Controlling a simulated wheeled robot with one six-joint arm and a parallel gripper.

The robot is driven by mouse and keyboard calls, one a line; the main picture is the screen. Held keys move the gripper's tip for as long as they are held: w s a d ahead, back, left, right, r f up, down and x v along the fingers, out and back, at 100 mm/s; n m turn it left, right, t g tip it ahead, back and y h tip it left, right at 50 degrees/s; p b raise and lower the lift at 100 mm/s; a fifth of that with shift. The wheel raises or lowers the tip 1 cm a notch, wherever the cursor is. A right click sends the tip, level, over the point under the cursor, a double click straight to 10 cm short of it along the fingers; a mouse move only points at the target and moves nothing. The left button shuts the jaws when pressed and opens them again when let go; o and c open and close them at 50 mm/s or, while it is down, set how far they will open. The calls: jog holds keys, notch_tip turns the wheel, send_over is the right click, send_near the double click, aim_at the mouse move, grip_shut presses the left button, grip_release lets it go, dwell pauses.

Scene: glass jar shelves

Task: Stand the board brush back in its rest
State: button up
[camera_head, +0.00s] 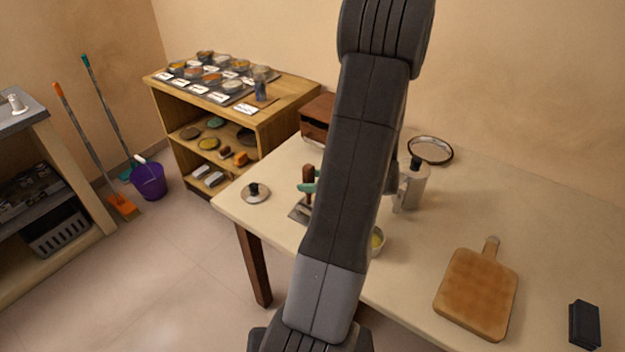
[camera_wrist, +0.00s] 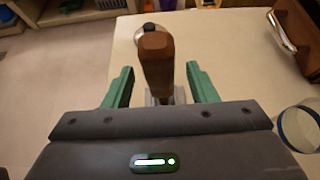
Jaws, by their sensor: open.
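A brown wooden handle, which looks like the board brush's (camera_wrist: 157,62), stands upright in the wrist view. It also shows in the head view (camera_head: 308,173), left of my arm. My gripper (camera_wrist: 160,75) is open, with one green finger on each side of the handle and a gap to each. A grey metal piece (camera_head: 297,211) lies at the handle's foot on the table; it may be the rest. My arm and the handle hide most of the brush's lower end, so I cannot tell how it sits there.
A shelf (camera_head: 285,98) stands behind.

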jog(key=p+v, duration=0.2)
jog(key=v, duration=0.5)
jog(key=shift+d+r+p, duration=0.15)
jog(key=shift+d+p, duration=0.05)
jog(key=shift+p, duration=0.2)
dwell(0.8)
jog(key=shift+s, duration=0.15)
jog(key=shift+s, duration=0.15)
